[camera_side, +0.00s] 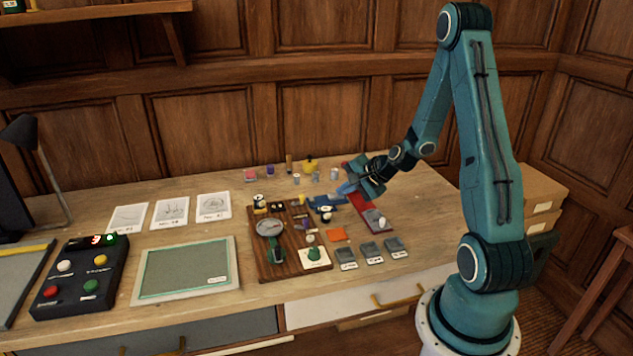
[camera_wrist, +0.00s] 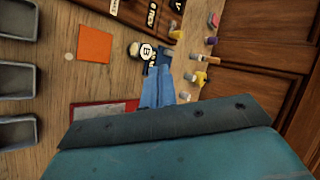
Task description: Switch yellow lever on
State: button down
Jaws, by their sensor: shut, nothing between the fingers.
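My gripper (camera_side: 346,188) is shut and empty, its blue fingers pointing left above the back right part of the desk. The fingers also show in the wrist view (camera_wrist: 158,90). A brown wooden board (camera_side: 262,258) lies left of it, with a round grey dial (camera_side: 270,228) and several small fittings. A small yellow piece (camera_side: 301,200) shows near the board's back right edge; I cannot tell whether it is a lever or how it is set. My gripper is to the right of it and apart from it. A yellow object (camera_side: 310,163) stands farther back on the desk.
A red tray (camera_side: 376,223), an orange square (camera_side: 336,234) and several grey trays (camera_side: 371,253) lie right of the board. Small bottles and blocks (camera_side: 270,171) line the back. A black button box (camera_side: 80,275) and a framed green panel (camera_side: 185,270) are at left.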

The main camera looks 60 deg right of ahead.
jog(key=shift+w+f, duration=0.1)
jog(key=x, duration=1)
jog(key=shift+w+d, duration=0.1)
jog(key=shift+w, duration=0.85)
jog(key=shift+w+d, duration=0.2)
jog(key=shift+w, duration=0.7)
